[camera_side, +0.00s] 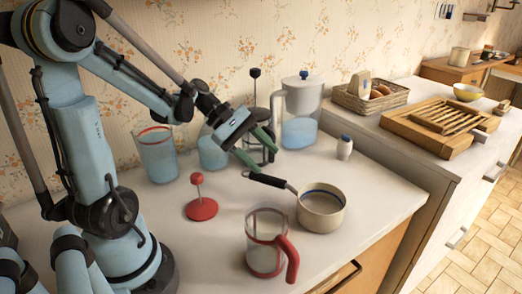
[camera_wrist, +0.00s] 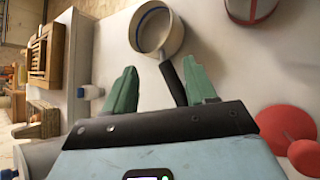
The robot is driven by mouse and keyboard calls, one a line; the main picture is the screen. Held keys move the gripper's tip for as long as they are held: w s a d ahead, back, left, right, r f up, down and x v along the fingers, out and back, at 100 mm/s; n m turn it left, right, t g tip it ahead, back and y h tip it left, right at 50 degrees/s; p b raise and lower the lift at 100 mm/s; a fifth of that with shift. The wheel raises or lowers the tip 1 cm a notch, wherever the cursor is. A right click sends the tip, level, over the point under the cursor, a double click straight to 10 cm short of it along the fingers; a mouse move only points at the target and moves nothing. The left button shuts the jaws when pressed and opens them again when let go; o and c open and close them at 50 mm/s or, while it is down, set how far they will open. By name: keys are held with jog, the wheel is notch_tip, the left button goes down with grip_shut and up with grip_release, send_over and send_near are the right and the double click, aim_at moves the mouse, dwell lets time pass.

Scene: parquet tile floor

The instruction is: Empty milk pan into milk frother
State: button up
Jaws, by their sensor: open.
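The milk pan (camera_side: 323,217) is a small cream pan with a blue line inside its rim and a black handle (camera_side: 268,180) pointing back left. It stands upright on the white counter. What it holds cannot be made out. The pan (camera_wrist: 176,40) also shows in the wrist view. The likely milk frother is a clear glass jug with a red handle (camera_side: 291,259), upright in front of the pan; part of it (camera_wrist: 250,8) shows in the wrist view. My gripper (camera_side: 261,151) is open above the black handle, whose end (camera_wrist: 172,80) shows between the fingers (camera_wrist: 161,72).
A red plunger lid (camera_side: 202,209) stands left of the pan. Behind are a glass with a red rim (camera_side: 156,155), a blue-lidded pitcher (camera_side: 301,108), a dark-framed press (camera_side: 256,75) and a small white bottle (camera_side: 344,148). The counter right of the pan is clear.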

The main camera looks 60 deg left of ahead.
jog(key=s+d+m+y, duration=0.1)
jog(key=d+m+y, duration=0.2)
jog(key=m, duration=0.6)
jog(key=s+d+r+m+t+y, duration=0.1)
jog(key=s+d+m+y, duration=0.1)
jog(key=m+y, duration=0.3)
jog(key=d+m, duration=0.1)
jog(key=m, duration=0.3)
jog(key=shift+s+d, duration=0.15)
jog(key=shift+d, duration=0.2)
jog(key=shift+r, duration=0.1)
jog(key=c, duration=0.4)
jog(key=shift+w+d+r+n+g, duration=0.1)
jog(key=shift+w+r+n+g, duration=0.45)
jog(key=shift+w+n, duration=0.2)
jog(key=n+g, duration=0.5)
jog(key=n, duration=0.3)
send_near(299, 195)
jog(key=shift+w+f, duration=0.15)
jog(key=shift+f, duration=2.25)
jog(key=shift+w+f, duration=0.15)
jog(key=shift+f, duration=2.25)
